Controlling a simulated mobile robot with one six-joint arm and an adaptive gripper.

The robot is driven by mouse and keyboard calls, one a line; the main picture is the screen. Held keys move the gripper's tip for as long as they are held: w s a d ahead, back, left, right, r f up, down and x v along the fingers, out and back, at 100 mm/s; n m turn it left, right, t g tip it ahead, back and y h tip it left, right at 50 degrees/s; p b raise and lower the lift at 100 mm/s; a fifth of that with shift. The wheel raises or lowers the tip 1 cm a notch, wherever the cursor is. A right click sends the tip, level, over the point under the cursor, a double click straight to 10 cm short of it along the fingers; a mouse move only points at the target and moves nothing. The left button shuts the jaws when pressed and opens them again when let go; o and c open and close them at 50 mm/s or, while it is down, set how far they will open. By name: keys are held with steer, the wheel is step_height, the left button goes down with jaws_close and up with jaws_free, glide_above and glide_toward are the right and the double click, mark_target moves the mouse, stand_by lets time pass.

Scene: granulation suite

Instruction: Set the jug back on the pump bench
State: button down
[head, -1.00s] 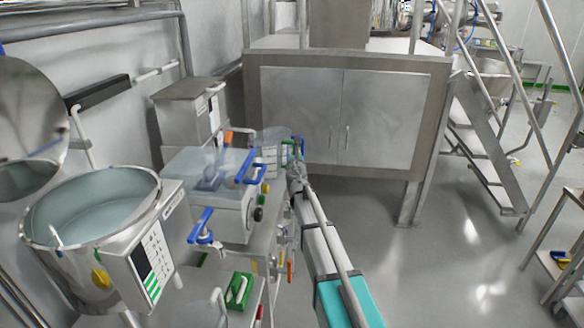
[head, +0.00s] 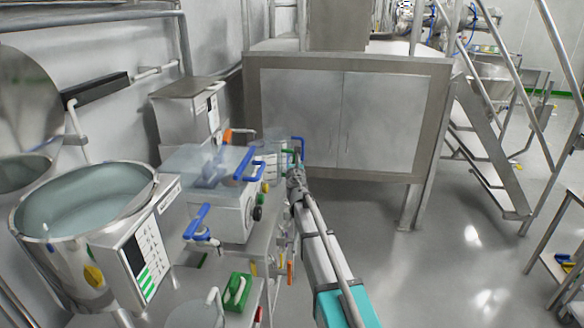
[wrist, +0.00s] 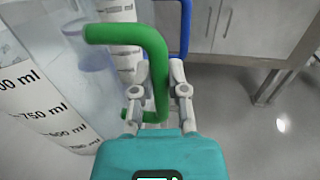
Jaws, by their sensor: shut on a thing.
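A clear jug with printed millilitre marks and a green handle fills the left of the wrist view; the jug (wrist: 40,105) looks upright. My gripper (wrist: 158,78) is shut on its green handle (wrist: 152,50). In the head view my gripper (head: 296,172) is at the far end of the pump bench (head: 257,262), beside the marked jug (head: 268,160). Whether the jug's base touches a surface is hidden. A white pump unit (head: 236,215) with a clear lid stands on the bench, nearer than the jug.
A blue handle (wrist: 185,25) stands just behind the green one, next to another marked clear vessel (wrist: 122,55). A grey cabinet (head: 340,120) stands beyond. A steel pan (head: 85,215) and a green item (head: 237,292) are nearer.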

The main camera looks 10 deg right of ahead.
steer(key=shift+f, duration=0.15)
steer(key=shift+f, duration=0.15)
steer(key=c, duration=0.7)
jaws_free()
steer(key=shift+o, duration=0.2)
steer(key=shift+s+r, duration=0.1)
steer(key=shift+r, duration=0.15)
steer(key=s+a, duration=0.1)
steer(key=s, duration=1)
steer(key=shift+s+a, duration=0.35)
steer(key=shift+s, duration=0.05)
steer(key=shift+f, duration=0.1)
